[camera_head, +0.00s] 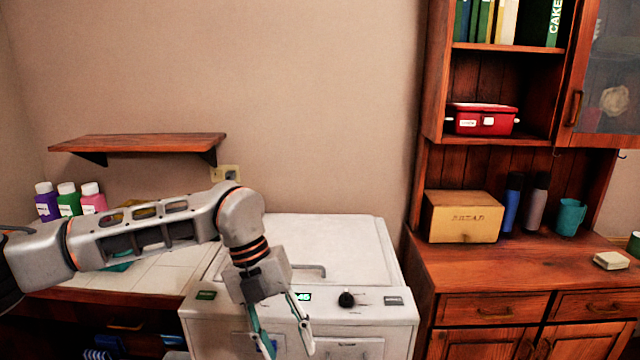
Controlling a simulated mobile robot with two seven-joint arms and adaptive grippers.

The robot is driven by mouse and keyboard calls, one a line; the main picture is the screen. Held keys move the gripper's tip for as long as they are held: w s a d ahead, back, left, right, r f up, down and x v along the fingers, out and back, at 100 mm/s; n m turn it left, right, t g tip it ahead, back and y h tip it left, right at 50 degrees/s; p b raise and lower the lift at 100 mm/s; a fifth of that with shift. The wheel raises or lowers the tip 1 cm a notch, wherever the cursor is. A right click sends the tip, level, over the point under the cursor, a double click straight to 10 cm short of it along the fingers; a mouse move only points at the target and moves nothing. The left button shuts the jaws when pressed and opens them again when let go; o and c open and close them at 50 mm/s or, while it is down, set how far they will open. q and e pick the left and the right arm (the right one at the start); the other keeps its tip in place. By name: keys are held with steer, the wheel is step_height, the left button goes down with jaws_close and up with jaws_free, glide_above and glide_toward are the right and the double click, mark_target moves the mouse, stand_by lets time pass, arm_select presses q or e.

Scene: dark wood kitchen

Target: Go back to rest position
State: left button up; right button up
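My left arm comes in from the left and reaches across in front of the white appliance (330,240). My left gripper (289,348) points down over the front panel of the appliance. Its two fingers are spread apart with nothing visible between them. The arm hides part of the counter and the left side of the appliance. My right gripper does not show in this view.
A wooden shelf (140,143) is on the wall at left. Purple, green and pink bottles (68,202) stand on the counter below it. At right, a wooden cabinet (520,272) holds a yellow bread box (464,217), a teal mug (570,217) and a red container (483,119).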

arm_select(q)
steer(key=s+d+m+g+h, duration=0.2)
steer(key=s+d+g+h, duration=0.2)
steer(key=s+d+h, duration=0.55)
steer(key=s+d+r+n+t+h, duration=0.15)
steer(key=d+r+n+h, duration=0.35)
steer(key=d, duration=0.5)
steer(key=w+a+n+t+h, duration=0.3)
steer(key=w+a+n+t, duration=0.35)
steer(key=n+t, duration=0.55)
steer(key=w+a+f+n+t+y, duration=0.4)
steer(key=a+f+n+t+y, duration=0.45)
steer(key=f, duration=0.25)
steer(key=s+a+f+n+g+y, duration=0.1)
steer(key=s+a+f+n+y, duration=0.1)
steer(key=s+a+f, duration=0.3)
steer(key=s+a+f+n+g+y, duration=0.2)
steer(key=a+f, duration=0.5)
steer(key=f, duration=0.6)
steer(key=s+a+f+n+g+y, duration=0.1)
steer(key=s+a+f+n+y, duration=0.3)
steer(key=s+f, duration=0.5)
steer(key=a+y, duration=0.2)
steer(key=a, duration=0.1)
steer(key=shift+f+g, duration=0.2)
steer(key=shift+g, duration=0.2)
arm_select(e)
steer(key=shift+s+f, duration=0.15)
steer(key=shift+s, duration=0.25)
